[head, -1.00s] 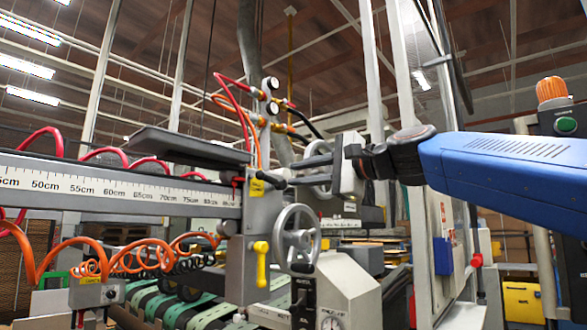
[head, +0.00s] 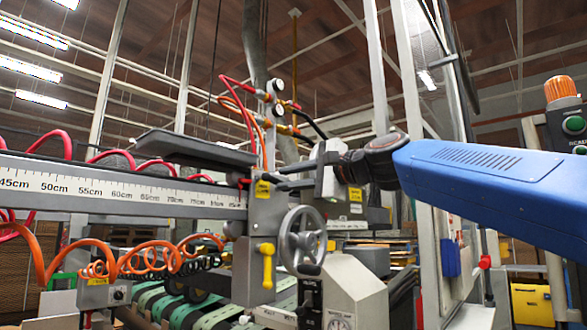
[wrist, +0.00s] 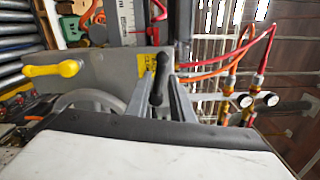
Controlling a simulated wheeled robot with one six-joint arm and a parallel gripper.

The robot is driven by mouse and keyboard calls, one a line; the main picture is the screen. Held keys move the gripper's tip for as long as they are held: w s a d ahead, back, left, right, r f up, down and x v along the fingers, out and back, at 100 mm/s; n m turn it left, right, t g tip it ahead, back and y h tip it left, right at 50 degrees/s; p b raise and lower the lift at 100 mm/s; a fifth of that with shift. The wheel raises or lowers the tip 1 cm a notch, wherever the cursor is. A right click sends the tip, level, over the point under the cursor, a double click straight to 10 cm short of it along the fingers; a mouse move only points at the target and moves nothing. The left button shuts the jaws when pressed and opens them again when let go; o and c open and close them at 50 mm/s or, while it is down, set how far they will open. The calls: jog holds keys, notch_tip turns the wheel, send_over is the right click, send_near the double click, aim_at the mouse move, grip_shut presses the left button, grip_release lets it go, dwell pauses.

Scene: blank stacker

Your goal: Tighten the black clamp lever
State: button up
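The black clamp lever (wrist: 157,82) stands out from the grey clamp block (wrist: 105,80) in the wrist view. My gripper (wrist: 160,88) has one grey finger on each side of the lever, with narrow gaps showing, so it looks open around it. In the head view, my gripper (head: 284,176) reaches in from the right to the front of the grey block (head: 262,218), by its yellow label. There the lever is small and hard to tell apart from the fingers.
A yellow lever (head: 266,262) hangs lower on the block, beside a grey handwheel (head: 302,240). The ruler beam (head: 120,195) runs left. Red and orange hoses with gauges (head: 276,98) rise behind. A black flat plate (head: 190,147) lies above the beam.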

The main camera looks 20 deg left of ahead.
aim_at(276, 180)
jog(key=shift+x, duration=1.95)
jog(key=w+d+r+m, duration=0.2)
jog(key=w+r+m, duration=0.25)
jog(key=m, duration=1.15)
jog(key=v, duration=0.9)
jog(key=shift+w+f, duration=0.15)
jog(key=shift+d, duration=0.1)
jog(key=s+d+f+n+h, duration=0.2)
jog(key=d+f+n+h, duration=0.1)
jog(key=d+f, duration=0.6)
jog(key=s+d+f+n+t+h, duration=0.15)
jog(key=d+f+n+h, duration=0.35)
jog(key=f, duration=0.6)
jog(key=s+d+f+n+h, duration=0.1)
jog(key=s+d+f+n, duration=0.15)
jog(key=d+f, duration=0.7)
jog(key=s+d+f+n+g+h, duration=0.1)
jog(key=s+d+f+n+h, duration=0.1)
jog(key=s+d+f+n, duration=0.2)
jog(key=s+d+f+n+g+h, duration=0.1)
jog(key=s+d+f+n+h, duration=0.2)
jog(key=s+d+f, duration=0.7)
jog(key=s+d+f+n+g+h, duration=0.1)
jog(key=s+d+f+n, duration=0.4)
jog(key=f, duration=1.9)
jog(key=s+d+h, duration=0.1)
jog(key=s+d, duration=0.2)
jog(key=s, duration=0.2)
jog(key=shift+h, duration=0.3)
